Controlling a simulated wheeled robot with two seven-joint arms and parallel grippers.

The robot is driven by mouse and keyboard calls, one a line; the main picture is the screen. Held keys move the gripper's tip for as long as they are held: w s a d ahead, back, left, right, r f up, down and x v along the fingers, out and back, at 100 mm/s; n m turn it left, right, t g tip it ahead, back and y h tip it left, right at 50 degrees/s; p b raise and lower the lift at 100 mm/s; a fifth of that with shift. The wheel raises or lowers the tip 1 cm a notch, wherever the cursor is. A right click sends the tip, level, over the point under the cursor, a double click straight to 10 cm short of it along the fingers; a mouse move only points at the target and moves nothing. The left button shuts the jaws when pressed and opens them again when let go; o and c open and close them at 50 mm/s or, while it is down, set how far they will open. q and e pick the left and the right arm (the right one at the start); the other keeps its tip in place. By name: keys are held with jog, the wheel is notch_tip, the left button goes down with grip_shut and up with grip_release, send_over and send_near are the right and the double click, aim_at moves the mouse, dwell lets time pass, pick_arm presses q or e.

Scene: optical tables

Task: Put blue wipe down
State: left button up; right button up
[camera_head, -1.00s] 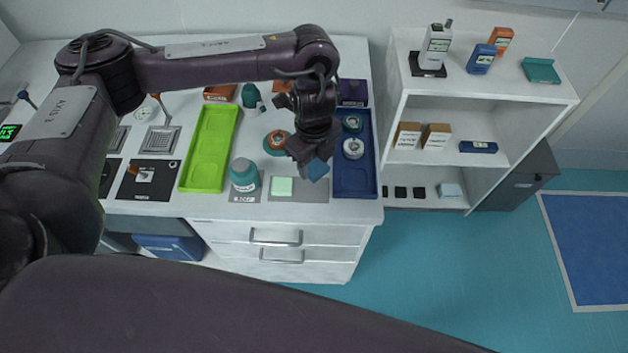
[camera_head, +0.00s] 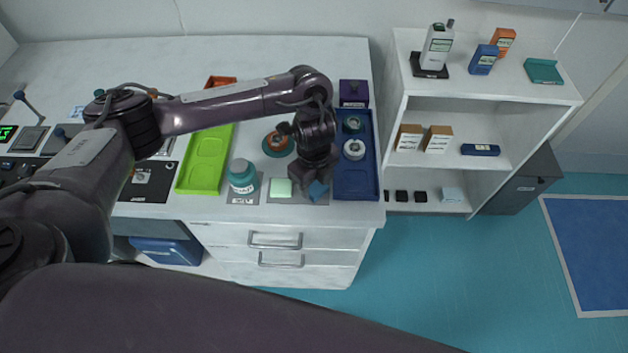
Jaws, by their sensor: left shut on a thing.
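My left gripper (camera_head: 312,180) points down over the front right part of the table and is shut on the blue wipe (camera_head: 317,191). The wipe is a small blue square, tilted in the picture, low over the right part of a grey mat (camera_head: 299,197). I cannot tell whether it touches the mat. A pale green wipe (camera_head: 280,187) lies on the left part of the same mat. The gripper hides part of the mat's back edge. My right gripper does not show.
A blue tray (camera_head: 355,186) with round items stands just right of the gripper. A teal jar (camera_head: 242,177) and a lime green tray (camera_head: 204,162) stand to the left. A white shelf (camera_head: 490,92) stands right of the table.

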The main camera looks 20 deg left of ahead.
aim_at(314, 186)
pick_arm(q)
jog(key=o, duration=1)
jog(key=shift+c, duration=0.2)
jog(key=shift+w+r+p, duration=0.1)
jog(key=shift+r+p, duration=0.2)
jog(key=shift+r, duration=0.2)
notch_tip(314, 186, up, 11)
jog(key=p, duration=0.1)
jog(key=shift+r+p, duration=0.15)
jog(key=shift+p, duration=0.15)
